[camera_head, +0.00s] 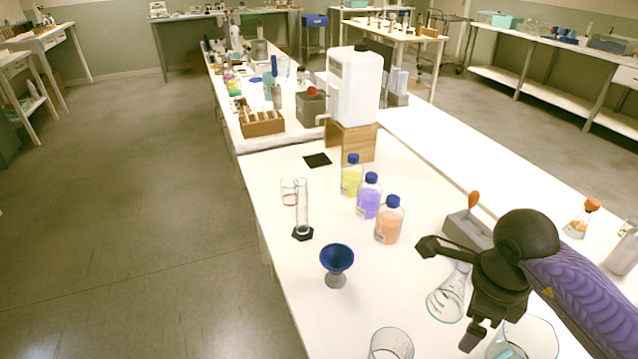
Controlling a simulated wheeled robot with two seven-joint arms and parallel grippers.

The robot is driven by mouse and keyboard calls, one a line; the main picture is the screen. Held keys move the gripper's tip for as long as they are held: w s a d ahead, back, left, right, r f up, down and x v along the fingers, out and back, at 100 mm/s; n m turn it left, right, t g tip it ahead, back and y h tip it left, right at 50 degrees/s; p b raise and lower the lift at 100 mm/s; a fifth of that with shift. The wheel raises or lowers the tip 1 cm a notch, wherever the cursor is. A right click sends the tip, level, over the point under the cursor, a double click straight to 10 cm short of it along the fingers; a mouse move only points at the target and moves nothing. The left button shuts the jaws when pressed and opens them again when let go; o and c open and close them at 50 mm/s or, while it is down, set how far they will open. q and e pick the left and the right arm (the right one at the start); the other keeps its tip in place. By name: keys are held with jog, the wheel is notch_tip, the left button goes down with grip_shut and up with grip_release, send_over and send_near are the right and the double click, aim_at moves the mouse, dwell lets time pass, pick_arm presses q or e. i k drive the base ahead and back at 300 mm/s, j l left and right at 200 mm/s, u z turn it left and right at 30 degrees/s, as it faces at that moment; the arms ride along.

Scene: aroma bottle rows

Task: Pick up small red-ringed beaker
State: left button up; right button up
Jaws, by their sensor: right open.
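The small red-ringed beaker (289,192) is clear glass with a red band. It stands upright near the left edge of the white table, just left of a tall glass cylinder (302,208). My right gripper (447,297) is dark, with its arm coming in from the right. Its fingers are spread wide and empty, above a glass flask (446,303) at the table's front right. It is well apart from the red-ringed beaker. My left gripper is out of view.
Bottles with yellow (352,178), purple (369,198) and orange (389,222) liquid stand in a row mid-table. A blue funnel (337,259) and a clear beaker (391,343) stand nearer. A white canister (355,88) sits on a wooden block (352,142) behind.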

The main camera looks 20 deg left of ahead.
aim_at(286, 185)
jog(key=u, duration=0.8)
jog(key=i+z, duration=0.1)
